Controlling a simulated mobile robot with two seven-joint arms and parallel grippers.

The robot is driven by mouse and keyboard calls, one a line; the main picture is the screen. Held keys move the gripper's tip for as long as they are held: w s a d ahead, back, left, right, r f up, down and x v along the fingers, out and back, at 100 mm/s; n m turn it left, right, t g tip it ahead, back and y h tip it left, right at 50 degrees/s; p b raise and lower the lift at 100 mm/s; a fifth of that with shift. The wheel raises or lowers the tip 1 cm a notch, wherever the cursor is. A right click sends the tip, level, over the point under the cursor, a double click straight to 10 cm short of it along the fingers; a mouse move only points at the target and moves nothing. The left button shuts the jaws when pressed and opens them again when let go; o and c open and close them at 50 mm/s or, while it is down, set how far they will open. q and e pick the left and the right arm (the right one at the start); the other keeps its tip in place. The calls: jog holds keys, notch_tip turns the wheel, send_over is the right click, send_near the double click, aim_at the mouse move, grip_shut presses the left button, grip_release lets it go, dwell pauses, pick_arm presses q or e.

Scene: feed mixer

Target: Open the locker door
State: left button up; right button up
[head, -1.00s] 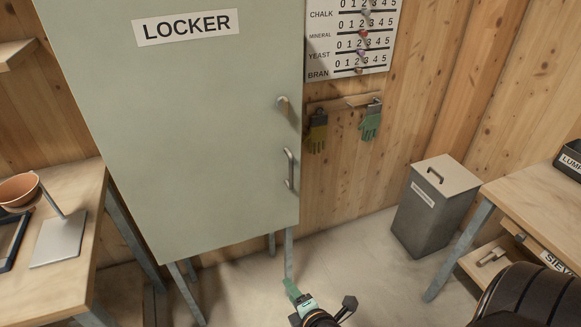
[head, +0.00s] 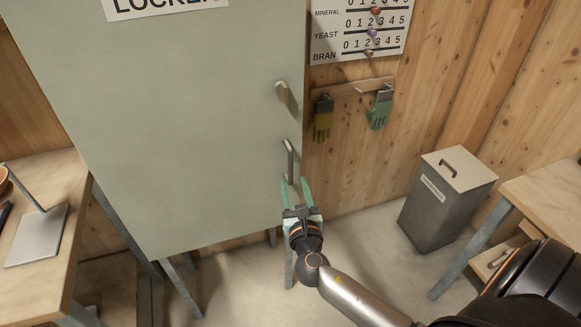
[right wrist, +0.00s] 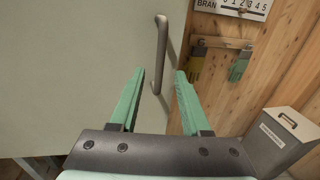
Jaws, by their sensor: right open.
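The locker door (head: 180,120) is a large pale green panel with a label at its top, and it looks shut. A grey vertical bar handle (head: 289,161) sits near its right edge, with a small latch knob (head: 282,93) above it. My right gripper (head: 296,184) is open, with its green fingers pointing up around the handle's lower end. In the right wrist view the handle (right wrist: 161,50) lies beyond and between the two fingertips. I cannot tell whether the fingers touch it. My left gripper is not in view.
Gloves (head: 323,118) hang from a wooden rack right of the locker. A grey lidded bin (head: 440,205) stands on the floor at right, beside a wooden table (head: 550,200). Another table (head: 50,190) stands at left. The floor before the locker is clear.

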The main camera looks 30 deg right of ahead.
aim_at(291, 170)
jog(key=x, duration=0.6)
jog(key=shift+w+d, duration=0.2)
jog(key=shift+w, duration=0.2)
grip_shut()
dwell(1.0)
